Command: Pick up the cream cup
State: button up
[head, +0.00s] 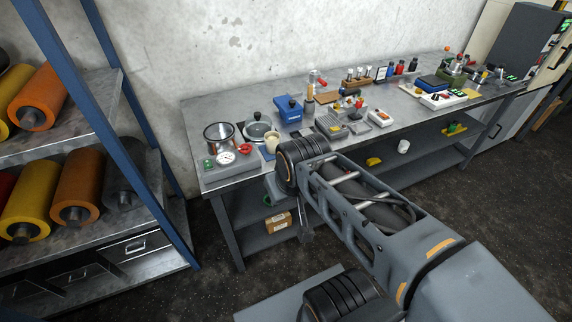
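A cream cup (271,143) stands on the grey workbench (345,130), near its front left part. It is just left of my arm's black joint, which comes close to it in the picture.
A blue box (289,109) stands behind. A white cup-like object (403,146) is on the lower shelf.

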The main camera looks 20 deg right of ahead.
aim_at(272, 138)
jog(key=z, duration=0.75)
jog(key=i, duration=1.1)
jog(key=u, duration=0.75)
jog(key=k, duration=0.5)
jog(key=u, duration=3.65)
jog(key=k, duration=1.1)
jog(key=z, duration=0.65)
